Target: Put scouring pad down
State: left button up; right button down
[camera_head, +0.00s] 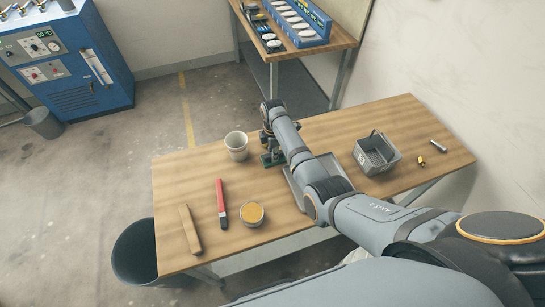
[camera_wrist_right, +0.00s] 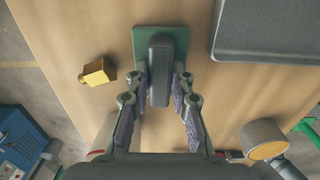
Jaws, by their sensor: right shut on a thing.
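The scouring pad (camera_wrist_right: 178,47) is a flat green pad with a dark grey block-like grip on top. In the right wrist view it lies just beyond my fingertips, with the grey grip between them. My right gripper (camera_wrist_right: 160,85) is shut on this grip. In the head view my right gripper (camera_head: 268,147) is low over the middle of the wooden table (camera_head: 330,130), pointing down. A bit of green shows under it, and my arm hides much of the pad. I cannot tell whether the pad touches the table. My left gripper is not in view.
A brass block (camera_wrist_right: 97,72) lies beside the pad. A grey tray (camera_head: 299,195) lies partly under my arm. A grey basket (camera_head: 376,155) is right.

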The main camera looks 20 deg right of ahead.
jog(key=shift+s+a, duration=0.15)
jog(key=shift+s, duration=0.05)
jog(key=shift+s+r, duration=0.15)
jog(key=c, duration=1.3)
grip_release()
jog(key=shift+d+f, duration=0.2)
jog(key=shift+c, duration=0.2)
jog(key=shift+o, duration=0.8)
jog(key=shift+r, duration=0.3)
pick_arm(q)
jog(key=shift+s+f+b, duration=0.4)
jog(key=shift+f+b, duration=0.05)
jog(key=shift+b, duration=0.1)
pick_arm(e)
notch_tip(320, 180, up, 12)
jog(key=shift+f, duration=0.1)
